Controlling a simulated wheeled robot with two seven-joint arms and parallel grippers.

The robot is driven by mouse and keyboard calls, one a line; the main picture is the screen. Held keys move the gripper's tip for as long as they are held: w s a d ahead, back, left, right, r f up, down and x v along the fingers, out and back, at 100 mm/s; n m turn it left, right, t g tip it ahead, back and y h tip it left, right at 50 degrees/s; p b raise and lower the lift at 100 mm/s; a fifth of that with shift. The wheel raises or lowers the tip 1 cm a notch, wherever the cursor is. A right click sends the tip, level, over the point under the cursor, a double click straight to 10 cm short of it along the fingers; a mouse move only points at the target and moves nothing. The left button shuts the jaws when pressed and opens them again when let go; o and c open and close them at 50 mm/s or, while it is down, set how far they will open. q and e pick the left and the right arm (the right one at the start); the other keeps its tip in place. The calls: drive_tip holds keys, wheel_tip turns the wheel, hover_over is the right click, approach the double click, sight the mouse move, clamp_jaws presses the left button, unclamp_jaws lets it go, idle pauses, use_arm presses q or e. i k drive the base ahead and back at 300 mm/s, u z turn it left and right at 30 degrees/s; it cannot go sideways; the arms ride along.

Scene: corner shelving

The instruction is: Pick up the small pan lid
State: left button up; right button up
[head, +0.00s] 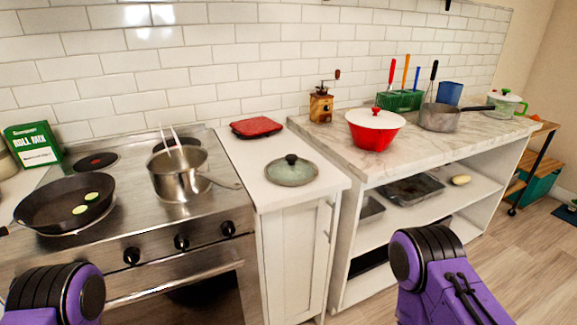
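A small glass pan lid (283,173) with a metal rim and a dark knob lies on the white counter (244,182) between the stove and the marble-topped shelf. Nothing touches it. My left and right arms show only as purple and black links at the bottom left and bottom right. Neither gripper is in view.
The stove (200,222) at left holds a frying pan (57,207) and a saucepan (174,183) whose handle points toward the counter. A red item (256,127) lies behind the lid. A red pot (372,136) and a grey pan (440,120) stand on the marble top.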

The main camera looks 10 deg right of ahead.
sight(291, 169)
drive_tip(key=z, duration=2.7)
drive_tip(key=k, duration=1.1)
drive_tip(key=u, duration=1.45)
drive_tip(key=i, duration=0.5)
drive_tip(key=u, duration=0.05)
